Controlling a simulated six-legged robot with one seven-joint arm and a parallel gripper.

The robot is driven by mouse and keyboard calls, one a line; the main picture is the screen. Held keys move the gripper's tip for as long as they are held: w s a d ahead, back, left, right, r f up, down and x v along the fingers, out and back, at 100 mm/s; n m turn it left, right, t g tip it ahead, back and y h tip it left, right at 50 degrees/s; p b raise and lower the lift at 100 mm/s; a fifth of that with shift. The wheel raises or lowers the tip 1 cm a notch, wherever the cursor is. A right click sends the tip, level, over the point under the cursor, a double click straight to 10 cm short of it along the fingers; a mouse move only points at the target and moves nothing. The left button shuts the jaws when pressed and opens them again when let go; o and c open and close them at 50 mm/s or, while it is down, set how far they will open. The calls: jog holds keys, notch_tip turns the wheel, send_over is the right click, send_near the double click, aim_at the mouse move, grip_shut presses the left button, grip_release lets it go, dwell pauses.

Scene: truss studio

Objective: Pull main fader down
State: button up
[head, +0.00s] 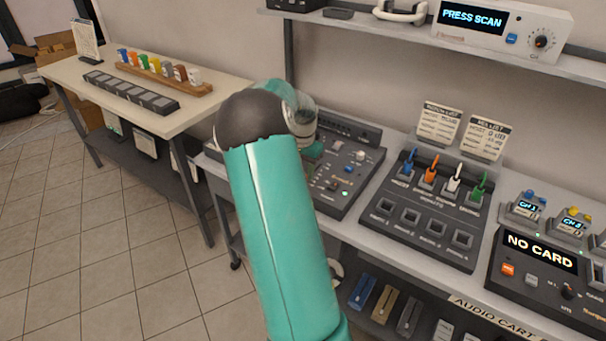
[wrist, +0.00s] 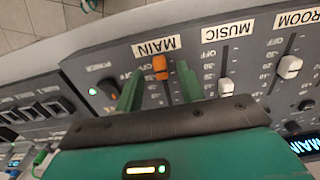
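The main fader is an orange knob (wrist: 160,66) on a slot under the white MAIN label (wrist: 156,47), which appears upside down in the wrist view. The knob sits at the label end of its slot. My gripper (wrist: 158,85) is open, with one green finger on each side of the orange knob. A gap shows between each finger and the knob, and I cannot tell whether they touch.
In the head view a patch panel (head: 425,205) with coloured plugs is right of the mixer, under a shelf (head: 440,42).

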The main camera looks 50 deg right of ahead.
notch_tip(320, 180, up, 12)
jog(key=shift+f, duration=0.2)
dwell(0.5)
jog(key=s+a+r+n+t, duration=0.15)
jog(key=a+r+n, duration=0.3)
jog(key=a, duration=0.85)
jog(key=a+r+n+t, duration=0.2)
jog(key=a+r+n, duration=0.25)
jog(key=a, duration=0.85)
jog(key=s+a+n+t, duration=0.1)
jog(key=s+a+n, duration=0.3)
jog(key=a, duration=0.5)
jog(key=s+a+f+n+t, duration=0.1)
jog(key=s+a+n, duration=0.3)
jog(key=s+a, duration=0.4)
jog(key=shift+a, duration=0.9)
